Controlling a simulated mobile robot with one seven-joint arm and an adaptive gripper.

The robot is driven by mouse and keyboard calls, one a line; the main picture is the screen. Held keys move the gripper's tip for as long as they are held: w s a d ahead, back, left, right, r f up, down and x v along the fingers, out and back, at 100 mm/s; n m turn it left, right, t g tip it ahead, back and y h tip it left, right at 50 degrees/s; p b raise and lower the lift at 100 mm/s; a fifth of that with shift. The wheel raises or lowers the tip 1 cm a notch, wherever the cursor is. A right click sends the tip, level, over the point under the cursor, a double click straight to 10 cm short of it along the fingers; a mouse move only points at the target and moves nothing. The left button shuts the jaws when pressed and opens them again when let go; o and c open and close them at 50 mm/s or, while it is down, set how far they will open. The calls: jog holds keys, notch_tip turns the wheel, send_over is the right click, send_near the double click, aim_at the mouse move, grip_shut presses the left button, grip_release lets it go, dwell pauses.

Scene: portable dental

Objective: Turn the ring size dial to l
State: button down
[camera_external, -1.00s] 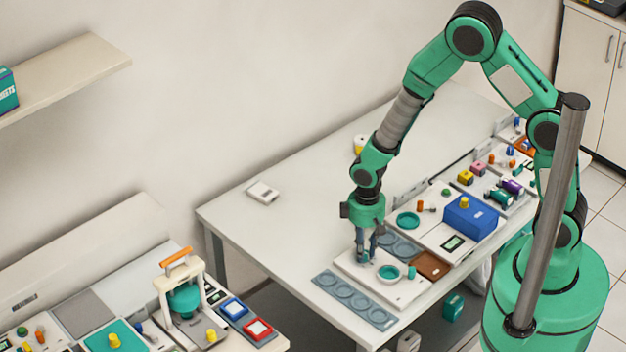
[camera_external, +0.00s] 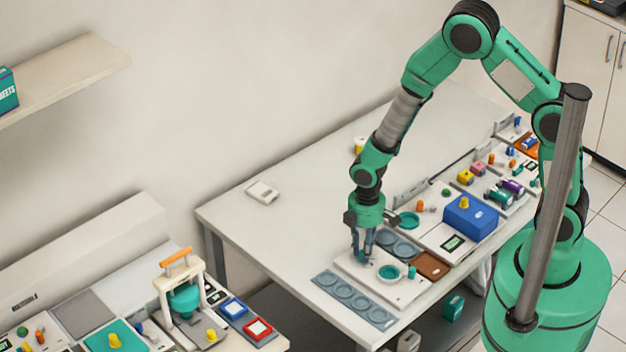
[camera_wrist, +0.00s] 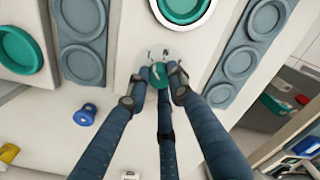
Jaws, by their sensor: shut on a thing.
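The ring size dial is a small green knob (camera_wrist: 158,76) on a white panel, below a round green dish (camera_wrist: 181,6) in the wrist view. Small dark marks stand on a pale disc around it, too small to read surely. My gripper (camera_wrist: 153,86) has its dark fingers closed around the dial. A pale pointer mark shows on the dial's top, partly hidden by the fingers. In the external view my gripper (camera_external: 362,257) points down at the white panel (camera_external: 402,293), and its fingers hide the dial.
Grey strips with round recesses (camera_external: 355,298) lie on both sides of the panel. A brown tray (camera_external: 432,265) and a blue box (camera_external: 470,217) stand to the right. A blue knob (camera_wrist: 85,113) shows in the wrist view. The table behind is mostly clear.

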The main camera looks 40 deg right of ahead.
jog(key=shift+w+a+r, duration=0.2)
jog(key=shift+w, duration=0.15)
jog(key=c, duration=1.6)
grip_release()
jog(key=shift+o, duration=0.4)
jog(key=shift+s+f, duration=0.1)
jog(key=shift+s, duration=0.1)
jog(key=shift+d, duration=0.1)
notch_tip(320, 180, up, 12)
